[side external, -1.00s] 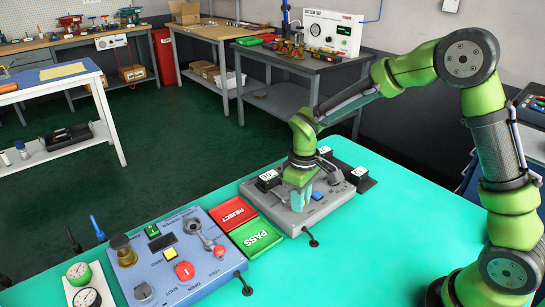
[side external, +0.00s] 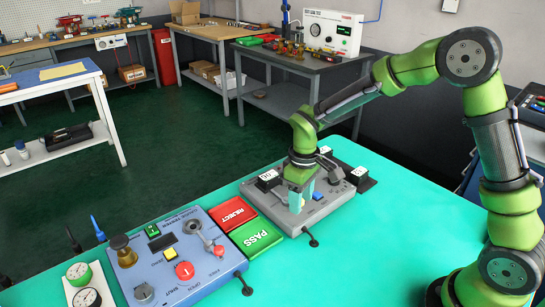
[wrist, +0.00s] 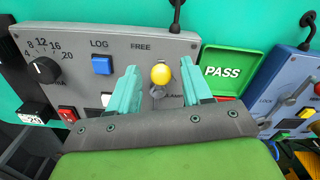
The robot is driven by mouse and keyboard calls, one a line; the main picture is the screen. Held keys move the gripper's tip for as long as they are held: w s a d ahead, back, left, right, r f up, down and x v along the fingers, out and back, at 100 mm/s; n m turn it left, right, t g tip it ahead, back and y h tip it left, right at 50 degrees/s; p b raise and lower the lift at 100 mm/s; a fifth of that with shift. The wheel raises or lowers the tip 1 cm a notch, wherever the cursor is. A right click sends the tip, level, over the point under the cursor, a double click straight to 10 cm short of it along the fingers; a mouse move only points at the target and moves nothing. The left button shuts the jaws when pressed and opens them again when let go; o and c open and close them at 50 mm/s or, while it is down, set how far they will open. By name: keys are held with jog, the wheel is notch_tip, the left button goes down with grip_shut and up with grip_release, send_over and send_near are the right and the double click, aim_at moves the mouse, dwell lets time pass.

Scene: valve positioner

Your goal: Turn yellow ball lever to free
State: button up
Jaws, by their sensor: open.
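The yellow ball lever (wrist: 161,75) shows in the wrist view on the grey valve panel (wrist: 75,50), between the printed labels FREE, above it, and one partly hidden that reads like CLAMP, below it. My gripper (wrist: 160,84) is open, with one teal finger on each side of the ball and a visible gap on both sides. In the side view my gripper (side external: 300,196) points down over the grey panel (side external: 268,204), and the yellow ball cannot be made out there. The lever's base is partly hidden below the ball.
A blue LOG button (wrist: 102,64), a black dial (wrist: 44,69) and a red switch (wrist: 67,114) are on the same panel. The green PASS tray (side external: 256,238) and red REJECT tray (side external: 232,212) lie beside it. A blue control box (side external: 205,265) stands further left.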

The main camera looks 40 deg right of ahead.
notch_tip(320, 180, up, 16)
jog(key=shift+r, duration=0.2)
dwell(0.4)
jog(key=s+d+r+m+t+y, duration=0.1)
jog(key=s+m+t, duration=0.6)
jog(key=s, duration=1)
jog(key=shift+s+d+r+y, duration=0.2)
jog(key=shift+d+r+y, duration=0.05)
jog(key=shift+d+y, duration=0.3)
